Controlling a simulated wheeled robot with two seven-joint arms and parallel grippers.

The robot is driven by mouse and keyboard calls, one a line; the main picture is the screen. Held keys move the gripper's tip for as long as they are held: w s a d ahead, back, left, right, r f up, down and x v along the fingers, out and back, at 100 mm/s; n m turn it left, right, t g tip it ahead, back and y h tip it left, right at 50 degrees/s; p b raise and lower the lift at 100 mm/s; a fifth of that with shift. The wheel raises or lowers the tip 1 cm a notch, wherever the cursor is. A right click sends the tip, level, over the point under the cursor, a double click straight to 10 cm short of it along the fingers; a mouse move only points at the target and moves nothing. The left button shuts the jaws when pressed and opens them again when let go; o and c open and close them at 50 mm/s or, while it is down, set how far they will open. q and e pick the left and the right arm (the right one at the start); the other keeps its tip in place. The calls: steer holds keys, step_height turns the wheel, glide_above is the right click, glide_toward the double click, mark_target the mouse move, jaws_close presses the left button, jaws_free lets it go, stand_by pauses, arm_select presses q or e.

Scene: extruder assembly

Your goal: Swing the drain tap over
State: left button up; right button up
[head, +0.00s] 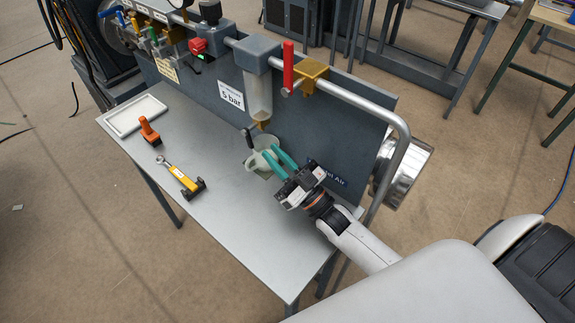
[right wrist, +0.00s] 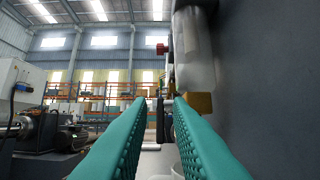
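The filter bowl (head: 259,95) hangs from a grey housing, with a brass fitting (head: 263,124) at its lower end. A dark lever (head: 247,138), apparently the drain tap's handle, stands below and left of it. My right gripper (head: 270,152) has its teal fingers apart, just right of the lever and over a pale cup. In the right wrist view the bowl (right wrist: 193,55) and brass fitting (right wrist: 201,103) are close by, behind the right finger. A dark upright shape (right wrist: 160,122) shows between the fingers; contact cannot be told. My left gripper is not in view.
The pale cup (head: 262,156) stands on the grey table (head: 245,220) below the bowl. A grey panel (head: 325,130) rises behind. A red lever (head: 288,66) and silver pipe (head: 350,97) are above.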

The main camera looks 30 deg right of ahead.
mark_target(251, 141)
steer(key=s, duration=0.1)
steer(key=s+d, duration=0.1)
steer(key=s, duration=0.1)
steer(key=shift+s+d, duration=0.15)
steer(key=shift+d, duration=0.05)
steer(key=w+a+g+b, duration=0.1)
steer(key=w, duration=0.2)
steer(key=w+a+g+h+b, duration=0.1)
steer(key=w+a+g, duration=0.1)
steer(key=w, duration=0.2)
steer(key=w+a+g+h+b, duration=0.1)
steer(key=w+g, duration=0.1)
steer(key=w, duration=0.2)
steer(key=shift+a+b, duration=0.25)
steer(key=shift+b, duration=0.15)
stand_by(0.6)
